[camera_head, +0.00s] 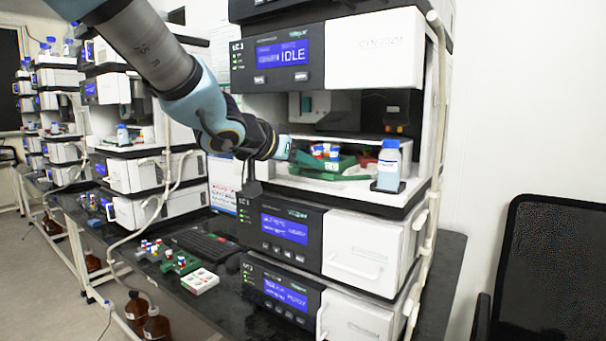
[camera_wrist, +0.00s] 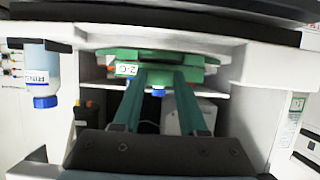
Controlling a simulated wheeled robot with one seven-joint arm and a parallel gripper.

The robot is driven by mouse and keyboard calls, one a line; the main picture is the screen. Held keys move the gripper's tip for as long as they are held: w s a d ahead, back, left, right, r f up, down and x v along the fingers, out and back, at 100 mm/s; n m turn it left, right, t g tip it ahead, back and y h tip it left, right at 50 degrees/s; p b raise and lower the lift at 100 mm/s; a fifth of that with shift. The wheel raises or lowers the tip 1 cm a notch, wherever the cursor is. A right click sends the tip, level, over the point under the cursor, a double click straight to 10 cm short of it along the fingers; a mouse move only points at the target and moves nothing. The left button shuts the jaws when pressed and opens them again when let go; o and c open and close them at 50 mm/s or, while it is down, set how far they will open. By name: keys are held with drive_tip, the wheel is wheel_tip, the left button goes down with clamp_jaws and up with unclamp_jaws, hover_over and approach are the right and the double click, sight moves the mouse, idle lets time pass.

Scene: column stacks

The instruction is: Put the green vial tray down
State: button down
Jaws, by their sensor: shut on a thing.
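The green vial tray (camera_head: 335,167) is inside the open bay of the column stack's upper part, with several vials (camera_head: 325,151) with red, white and blue parts in it. In the wrist view, which looks upside down, the tray (camera_wrist: 190,57) shows its green edge and a white label. My gripper (camera_head: 298,156) reaches into the bay from the left and is shut on the tray's near side. Its two green fingers (camera_wrist: 160,76) meet the tray in the wrist view. I cannot tell whether the tray's underside touches the bay floor.
A blue-capped bottle (camera_head: 388,166) stands at the bay's front right, close to the tray; it also shows in the wrist view (camera_wrist: 42,75). A red item (camera_head: 366,160) lies behind the tray. A keyboard (camera_head: 207,243) and other vial trays (camera_head: 174,258) lie on the bench below.

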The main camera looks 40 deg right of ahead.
drive_tip(key=shift+f, duration=0.35)
drive_tip(key=shift+c, duration=2.2)
unclamp_jaws()
drive_tip(key=shift+a+r, duration=0.1)
